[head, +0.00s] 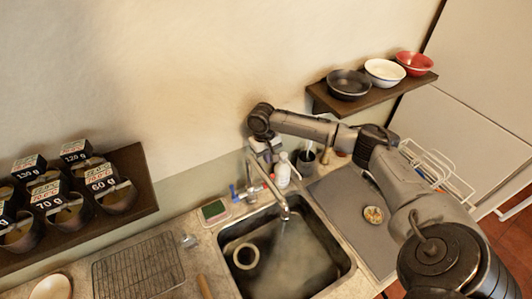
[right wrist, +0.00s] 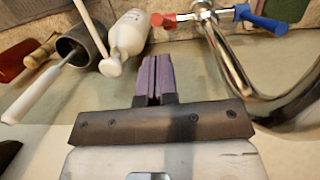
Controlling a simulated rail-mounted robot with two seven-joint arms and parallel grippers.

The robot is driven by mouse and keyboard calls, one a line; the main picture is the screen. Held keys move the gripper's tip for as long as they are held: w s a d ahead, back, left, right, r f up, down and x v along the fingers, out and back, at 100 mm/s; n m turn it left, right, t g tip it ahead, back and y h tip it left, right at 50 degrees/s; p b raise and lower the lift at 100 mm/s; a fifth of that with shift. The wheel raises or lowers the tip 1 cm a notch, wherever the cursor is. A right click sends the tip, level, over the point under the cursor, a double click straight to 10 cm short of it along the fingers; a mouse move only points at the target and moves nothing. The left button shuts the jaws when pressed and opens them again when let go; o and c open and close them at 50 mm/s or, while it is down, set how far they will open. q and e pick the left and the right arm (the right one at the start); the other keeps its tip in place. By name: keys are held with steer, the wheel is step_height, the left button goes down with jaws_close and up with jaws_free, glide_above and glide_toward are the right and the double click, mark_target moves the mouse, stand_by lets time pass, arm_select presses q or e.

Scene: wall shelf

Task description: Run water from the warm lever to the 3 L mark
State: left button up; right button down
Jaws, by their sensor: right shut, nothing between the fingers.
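The faucet (head: 268,184) stands behind the sink (head: 345,262), its spout over the basin. A pale streak below the spout looks like running water, and the basin looks cloudy. A blue lever (head: 233,192) shows left of the faucet. In the right wrist view, the red lever (right wrist: 166,19) and the blue lever (right wrist: 262,19) sit either side of the faucet (right wrist: 228,58). My right gripper (right wrist: 152,62) is shut and empty, its purple fingers apart from the red lever. In the head view, its fingertips are hard to make out. No 3 L mark is readable. My left gripper is out of view.
A pale round ring-shaped item (head: 246,257) is in the sink. A white bottle (head: 283,170) and a dark cup (head: 306,160) stand behind it. A sponge tray (head: 214,211) is left of the faucet. A shelf (head: 412,87) with bowls hangs above right.

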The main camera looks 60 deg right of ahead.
steer(key=f, duration=0.4)
steer(key=shift+s+f, duration=0.3)
steer(key=shift+s, duration=0.05)
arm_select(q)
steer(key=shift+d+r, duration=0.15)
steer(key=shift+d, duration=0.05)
arm_select(e)
steer(key=shift+f, duration=0.6)
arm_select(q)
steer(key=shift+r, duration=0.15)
arm_select(e)
steer(key=shift+a, duration=0.1)
